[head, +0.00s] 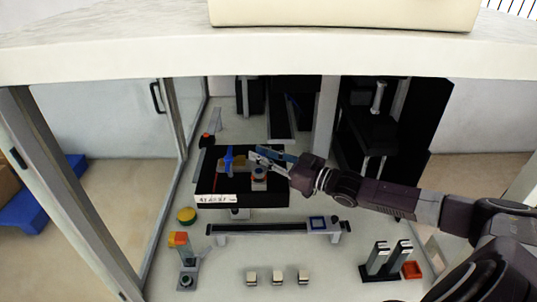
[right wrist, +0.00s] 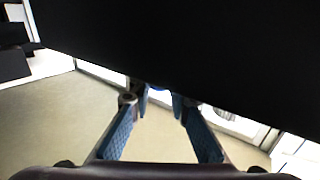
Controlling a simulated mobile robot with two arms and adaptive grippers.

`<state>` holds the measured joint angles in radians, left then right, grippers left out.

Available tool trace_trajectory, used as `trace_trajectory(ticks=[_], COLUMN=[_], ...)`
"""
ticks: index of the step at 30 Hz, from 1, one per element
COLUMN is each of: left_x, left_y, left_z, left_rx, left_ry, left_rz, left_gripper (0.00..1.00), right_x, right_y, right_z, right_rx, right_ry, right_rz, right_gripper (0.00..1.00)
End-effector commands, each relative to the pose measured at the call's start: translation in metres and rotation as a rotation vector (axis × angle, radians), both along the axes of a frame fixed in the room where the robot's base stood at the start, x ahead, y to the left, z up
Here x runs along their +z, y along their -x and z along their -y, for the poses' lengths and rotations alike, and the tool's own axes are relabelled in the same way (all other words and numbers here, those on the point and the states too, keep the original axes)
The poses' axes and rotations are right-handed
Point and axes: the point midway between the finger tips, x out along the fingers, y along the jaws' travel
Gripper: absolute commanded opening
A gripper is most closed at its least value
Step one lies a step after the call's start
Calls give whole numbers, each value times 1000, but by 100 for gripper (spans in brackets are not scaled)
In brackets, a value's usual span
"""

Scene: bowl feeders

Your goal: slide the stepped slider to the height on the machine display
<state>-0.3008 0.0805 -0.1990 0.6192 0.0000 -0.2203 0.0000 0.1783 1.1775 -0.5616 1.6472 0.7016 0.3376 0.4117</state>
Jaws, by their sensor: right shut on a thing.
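The machine is a black box (head: 270,200) with a white label (head: 215,198) at its front left; the label's writing is too small to read. My right gripper (head: 256,154) reaches in from the right, just above the round part. In the right wrist view its fingers (right wrist: 160,98) close around a small blue bit (right wrist: 158,87) below a large black surface. I take this to be the stepped slider, mostly hidden. My left gripper is not in view.
A rail with a blue square (head: 317,222) lies in front of the machine. Glass panels and posts frame the table.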

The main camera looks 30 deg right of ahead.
Motion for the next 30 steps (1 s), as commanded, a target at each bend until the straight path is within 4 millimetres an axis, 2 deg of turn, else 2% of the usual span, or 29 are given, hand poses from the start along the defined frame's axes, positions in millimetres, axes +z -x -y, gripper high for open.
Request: trace_trajectory(ticks=[1,8,9,11,23,30], left_x=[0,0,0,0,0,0], left_y=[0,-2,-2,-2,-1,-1], left_z=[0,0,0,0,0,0], left_rx=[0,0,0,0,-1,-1], left_ry=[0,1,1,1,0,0], left_rz=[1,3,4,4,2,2], left_gripper=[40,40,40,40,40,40], right_x=[1,0,0,0,-1,-2], right_y=[-2,-3,-2,-3,2,24], right_z=[-5,-5,-4,-4,-2,7], right_rx=[2,1,1,0,0,0], right_ry=[-3,0,0,0,0,0], right_rz=[3,1,1,1,-1,-5], right_gripper=[0,0,19,26,26,26])
